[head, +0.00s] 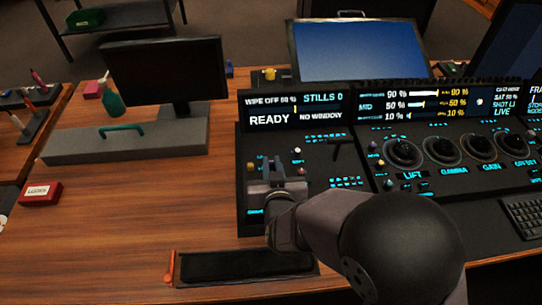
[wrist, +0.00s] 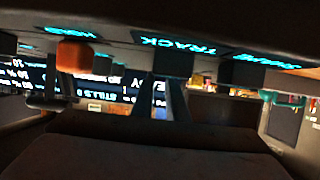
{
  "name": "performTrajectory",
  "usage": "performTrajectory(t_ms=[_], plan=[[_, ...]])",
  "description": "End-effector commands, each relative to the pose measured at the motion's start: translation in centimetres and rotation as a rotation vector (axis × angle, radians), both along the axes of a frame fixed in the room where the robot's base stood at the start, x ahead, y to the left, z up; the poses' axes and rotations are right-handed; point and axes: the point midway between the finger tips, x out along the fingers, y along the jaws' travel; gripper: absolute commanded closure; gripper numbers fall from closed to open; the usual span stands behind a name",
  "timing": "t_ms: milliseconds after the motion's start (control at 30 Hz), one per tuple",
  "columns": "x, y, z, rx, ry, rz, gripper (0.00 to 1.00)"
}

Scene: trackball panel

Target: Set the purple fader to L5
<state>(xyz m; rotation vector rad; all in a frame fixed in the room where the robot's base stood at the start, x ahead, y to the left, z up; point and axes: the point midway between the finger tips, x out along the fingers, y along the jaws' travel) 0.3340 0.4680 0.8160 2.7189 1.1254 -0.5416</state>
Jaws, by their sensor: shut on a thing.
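My gripper (head: 271,168) is over the left part of the black control panel (head: 325,215), pointing down at its controls. In the wrist view my gripper's two fingers (wrist: 171,92) are close together on a dark fader cap (wrist: 173,62) beside the lit word TRACK. The cap looks nearly black there, so I cannot make out a purple colour. An orange cap (wrist: 75,54) and another dark cap (wrist: 240,72) stand on either side, apart from the fingers. In the head view my gripper hides the held cap and its scale, and I cannot read its setting or find L5.
A white knob (head: 297,150) and a lever (head: 343,139) are close to my gripper. The trackballs (head: 403,153) are to the right. A black pad (head: 245,266) lies in front of the panel. The wooden desk (head: 130,210) is largely clear at left.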

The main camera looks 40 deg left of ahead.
Motion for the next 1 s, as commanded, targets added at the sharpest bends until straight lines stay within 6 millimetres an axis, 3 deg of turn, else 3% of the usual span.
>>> performTrajectory(t_ms=[333,367,433,767,1000], plan=[[-0.4,-0.4,0.1,0.002,-0.001,0.001,1.0],[-0.4,-0.4,0.1,0.002,-0.001,0.001,0.82],[-0.4,-0.4,0.1,0.002,-0.001,0.001,0.67],[-0.5,-0.5,0.1,0.001,0.0,0.001,0.67],[-1.9,-1.8,0.9,0.002,-0.001,0.002,0.67]])
